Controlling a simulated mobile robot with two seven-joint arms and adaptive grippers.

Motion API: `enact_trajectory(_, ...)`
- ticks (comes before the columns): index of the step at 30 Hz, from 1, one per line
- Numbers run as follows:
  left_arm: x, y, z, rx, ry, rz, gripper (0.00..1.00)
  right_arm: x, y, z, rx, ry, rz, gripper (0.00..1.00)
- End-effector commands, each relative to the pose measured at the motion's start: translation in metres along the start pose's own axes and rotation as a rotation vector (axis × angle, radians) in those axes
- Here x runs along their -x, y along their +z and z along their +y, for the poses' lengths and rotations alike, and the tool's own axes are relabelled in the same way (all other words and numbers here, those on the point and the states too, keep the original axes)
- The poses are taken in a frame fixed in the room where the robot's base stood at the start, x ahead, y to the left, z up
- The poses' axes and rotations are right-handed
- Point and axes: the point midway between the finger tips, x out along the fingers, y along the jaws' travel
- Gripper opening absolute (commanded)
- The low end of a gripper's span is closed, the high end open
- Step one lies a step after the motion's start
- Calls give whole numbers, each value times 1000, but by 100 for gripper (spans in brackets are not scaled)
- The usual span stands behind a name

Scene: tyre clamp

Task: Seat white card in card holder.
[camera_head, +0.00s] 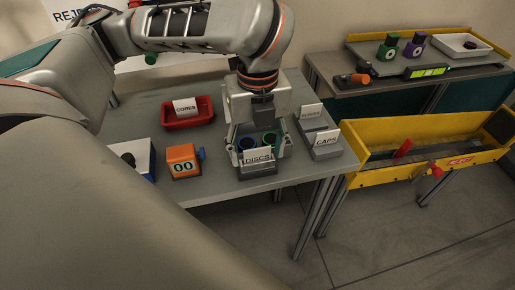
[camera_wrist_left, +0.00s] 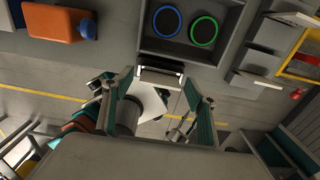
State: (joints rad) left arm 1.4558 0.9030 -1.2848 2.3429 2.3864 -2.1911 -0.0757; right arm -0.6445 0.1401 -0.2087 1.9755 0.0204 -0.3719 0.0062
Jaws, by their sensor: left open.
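A white card reading DISCS (camera_head: 258,157) stands upright at the front of a grey bin (camera_head: 257,174). In the left wrist view, a thin pale strip (camera_wrist_left: 160,71) shows at the bin's front edge, where the card is. The card holder itself is hard to make out. My left gripper (camera_head: 257,149) points down over the bin's front, its open fingers on either side of the card. In the left wrist view the fingers (camera_wrist_left: 158,84) are spread apart, with no clear contact on the card. My right gripper is not in view.
Blue (camera_wrist_left: 167,22) and green (camera_wrist_left: 204,31) rings are in the bin. A red CORES bin (camera_head: 188,118), an orange counter block (camera_head: 183,161) and a CAPS holder (camera_head: 326,152) stand nearby. A yellow trough (camera_head: 350,180) lies beyond the table's right edge.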

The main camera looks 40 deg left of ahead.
Motion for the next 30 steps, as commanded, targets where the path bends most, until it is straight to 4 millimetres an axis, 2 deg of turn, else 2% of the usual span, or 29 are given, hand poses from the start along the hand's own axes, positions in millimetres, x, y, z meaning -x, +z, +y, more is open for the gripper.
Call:
enact_trajectory(5,29,1,-1,1,-5,-5,58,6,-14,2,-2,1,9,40)
enact_trajectory(12,80,1,-1,1,-6,-5,58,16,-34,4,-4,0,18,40)
enact_trajectory(18,109,0,-1,0,-3,-3,58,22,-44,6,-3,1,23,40)
enact_trajectory(23,120,0,0,0,-1,-1,58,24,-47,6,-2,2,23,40)
enact_trajectory(30,120,0,0,-1,1,1,58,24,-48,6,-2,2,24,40)
